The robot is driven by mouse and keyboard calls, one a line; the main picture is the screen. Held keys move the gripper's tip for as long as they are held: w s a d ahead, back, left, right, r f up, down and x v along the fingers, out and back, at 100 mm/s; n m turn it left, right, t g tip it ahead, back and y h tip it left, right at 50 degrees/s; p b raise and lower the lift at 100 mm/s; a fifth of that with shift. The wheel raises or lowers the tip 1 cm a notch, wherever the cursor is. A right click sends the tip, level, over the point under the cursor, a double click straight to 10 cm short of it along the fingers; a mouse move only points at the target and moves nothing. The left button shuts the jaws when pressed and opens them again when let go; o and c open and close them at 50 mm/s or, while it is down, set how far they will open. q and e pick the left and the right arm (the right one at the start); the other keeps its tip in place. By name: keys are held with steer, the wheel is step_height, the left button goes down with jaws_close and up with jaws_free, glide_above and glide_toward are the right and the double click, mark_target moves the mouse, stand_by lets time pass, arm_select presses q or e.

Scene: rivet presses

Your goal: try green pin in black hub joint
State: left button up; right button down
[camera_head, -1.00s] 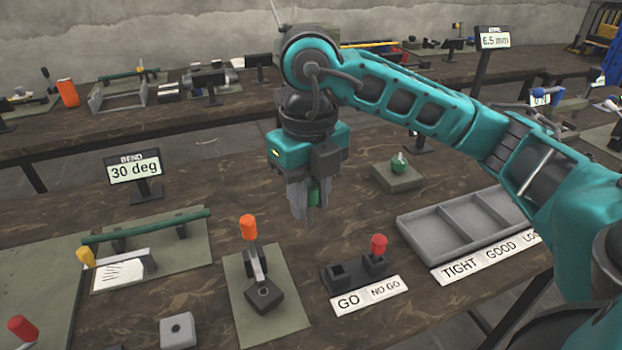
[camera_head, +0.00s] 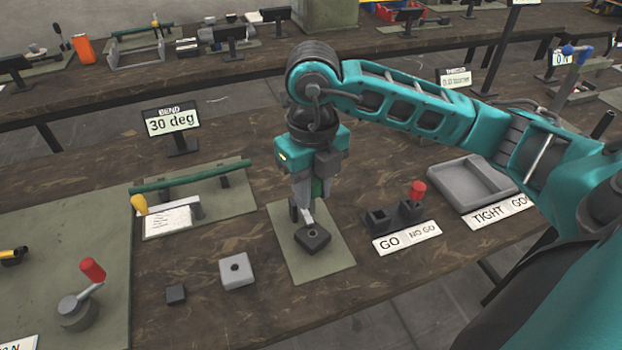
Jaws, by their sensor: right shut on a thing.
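My right gripper (camera_head: 310,203) points down, shut on the green pin (camera_head: 318,187); only a little green shows between the fingers. My left gripper is not in view.
A black GO / NO GO gauge (camera_head: 378,221) with a red-topped plug (camera_head: 417,190) stands to the right, beside a grey sorting tray (camera_head: 462,192). A grey block with a hole (camera_head: 237,271) and a small black block (camera_head: 176,294) lie left. Bare wood lies between.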

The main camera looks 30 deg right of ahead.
mark_target(313, 213)
stand_by(0.4)
steer(key=shift+f+b, duration=0.15)
steer(key=shift+b, duration=0.15)
step_height(313, 213, down, 5)
steer(key=b, duration=0.4)
steer(key=shift+b, duration=0.5)
stand_by(1.0)
steer(key=shift+f+b, duration=1.2)
steer(key=shift+f, duration=0.15)
steer(key=shift+r, duration=0.1)
stand_by(1.1)
